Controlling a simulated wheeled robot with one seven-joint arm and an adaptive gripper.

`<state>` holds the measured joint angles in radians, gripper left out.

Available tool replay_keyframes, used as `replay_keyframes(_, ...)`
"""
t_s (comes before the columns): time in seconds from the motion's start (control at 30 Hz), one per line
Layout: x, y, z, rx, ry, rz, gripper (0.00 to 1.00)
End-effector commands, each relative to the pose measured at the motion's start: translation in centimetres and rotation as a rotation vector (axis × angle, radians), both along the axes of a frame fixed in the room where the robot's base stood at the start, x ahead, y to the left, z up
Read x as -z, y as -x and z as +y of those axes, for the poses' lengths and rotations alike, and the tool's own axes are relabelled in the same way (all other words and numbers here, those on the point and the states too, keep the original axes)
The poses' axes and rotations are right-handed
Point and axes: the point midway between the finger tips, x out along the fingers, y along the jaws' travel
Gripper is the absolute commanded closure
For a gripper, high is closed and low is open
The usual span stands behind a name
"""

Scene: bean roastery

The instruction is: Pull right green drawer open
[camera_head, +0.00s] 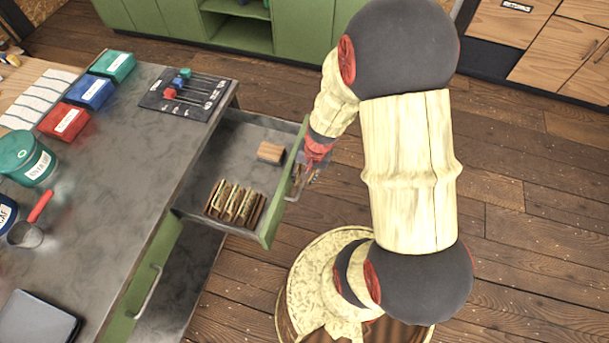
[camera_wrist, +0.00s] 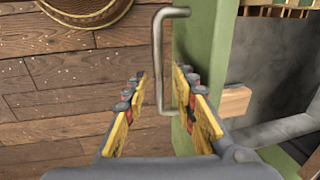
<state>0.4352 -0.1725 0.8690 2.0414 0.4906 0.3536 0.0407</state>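The right green drawer stands pulled well out from the counter in the head view, its green front (camera_head: 287,190) facing right. The same green front (camera_wrist: 205,50) shows in the wrist view, with its metal bar handle (camera_wrist: 158,55) standing off it. My gripper (camera_head: 302,178) is at the outer side of the drawer front, by the handle. In the wrist view my gripper (camera_wrist: 160,98) is open. The handle lies between its two yellow-padded fingers, with gaps visible on both sides. Whether a finger touches the handle is unclear.
The drawer holds a wooden block (camera_head: 270,152) and a slotted wooden rack (camera_head: 235,204). Another green front with a handle (camera_head: 148,291) is nearer on the counter. The grey countertop (camera_head: 130,165) bears tins and boxes. Wooden floor (camera_head: 530,210) is clear at right.

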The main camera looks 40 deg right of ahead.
Motion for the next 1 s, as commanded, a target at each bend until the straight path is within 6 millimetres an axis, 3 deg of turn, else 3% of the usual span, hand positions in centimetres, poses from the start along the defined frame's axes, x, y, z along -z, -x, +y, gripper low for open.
replay_keyframes(0.23, -0.2, -0.1, 0.0, 0.0, 0.0, -0.001, 0.73)
replay_keyframes(0.37, -1.3, 0.0, -0.2, 0.0, 0.002, -0.004, 0.73)
replay_keyframes(0.8, -9.5, 1.3, -1.1, 0.001, 0.002, -0.004, 0.73)
replay_keyframes(1.0, -11.4, 1.7, -1.3, 0.0, -0.001, -0.001, 0.73)
